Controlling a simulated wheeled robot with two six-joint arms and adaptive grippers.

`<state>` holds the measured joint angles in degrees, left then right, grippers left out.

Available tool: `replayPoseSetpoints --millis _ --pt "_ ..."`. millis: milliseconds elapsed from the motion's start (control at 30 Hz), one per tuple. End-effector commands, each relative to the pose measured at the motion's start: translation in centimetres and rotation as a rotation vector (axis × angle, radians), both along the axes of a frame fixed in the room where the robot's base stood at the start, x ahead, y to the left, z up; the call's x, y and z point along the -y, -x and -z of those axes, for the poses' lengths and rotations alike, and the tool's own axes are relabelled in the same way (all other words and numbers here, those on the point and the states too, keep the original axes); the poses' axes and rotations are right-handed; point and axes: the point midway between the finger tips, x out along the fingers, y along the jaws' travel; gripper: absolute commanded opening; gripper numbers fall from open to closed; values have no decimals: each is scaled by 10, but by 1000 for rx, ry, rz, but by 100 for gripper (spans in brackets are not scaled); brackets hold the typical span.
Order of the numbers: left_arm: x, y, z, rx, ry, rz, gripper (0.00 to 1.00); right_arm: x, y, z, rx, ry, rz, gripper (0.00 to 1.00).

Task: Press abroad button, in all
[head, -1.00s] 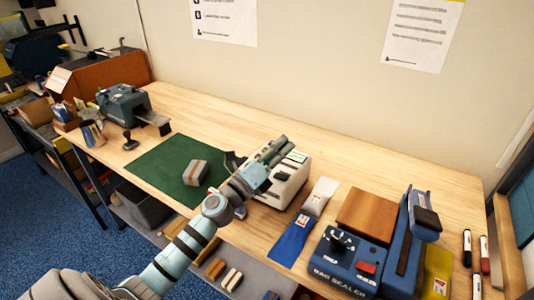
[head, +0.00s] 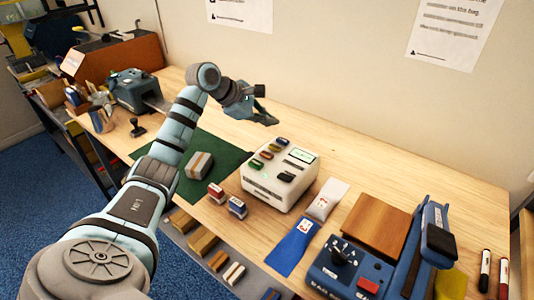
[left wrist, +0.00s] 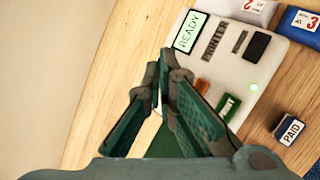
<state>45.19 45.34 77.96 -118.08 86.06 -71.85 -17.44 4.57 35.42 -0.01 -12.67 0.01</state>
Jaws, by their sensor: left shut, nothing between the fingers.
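A white machine (head: 262,184) with a lit screen stands on the wooden table; several small coloured buttons run along its top, with a black pad at the front. In the left wrist view its screen (left wrist: 190,31) reads READY, and an orange button (left wrist: 202,85) and a green button (left wrist: 229,106) show beside my fingers, with a green light near them. The button labels are too small or hidden to read fully. My left gripper (head: 268,118) is shut and empty, raised above and behind the machine, apart from it. Its fingers (left wrist: 162,72) hide some buttons. My right gripper is not in view.
Two small stamps (head: 237,207) stand in front of the machine. A grey box (head: 198,165) sits on a green mat (head: 222,152) to the left. The table behind the machine is clear.

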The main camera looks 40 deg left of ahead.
Motion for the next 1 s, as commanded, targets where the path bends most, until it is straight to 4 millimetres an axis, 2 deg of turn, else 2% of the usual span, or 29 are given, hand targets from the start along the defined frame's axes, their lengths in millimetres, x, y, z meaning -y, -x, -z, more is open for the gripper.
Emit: replayPoseSetpoints --millis 267,600,800,1000 --pt "-1 1 21 0 1 -2 0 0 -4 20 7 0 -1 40" --pt "-1 2 72 -1 2 -4 0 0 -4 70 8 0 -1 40" --pt "-1 1 87 1 2 -3 0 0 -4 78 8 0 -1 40" --pt "-1 1 89 1 2 -3 0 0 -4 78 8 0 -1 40"
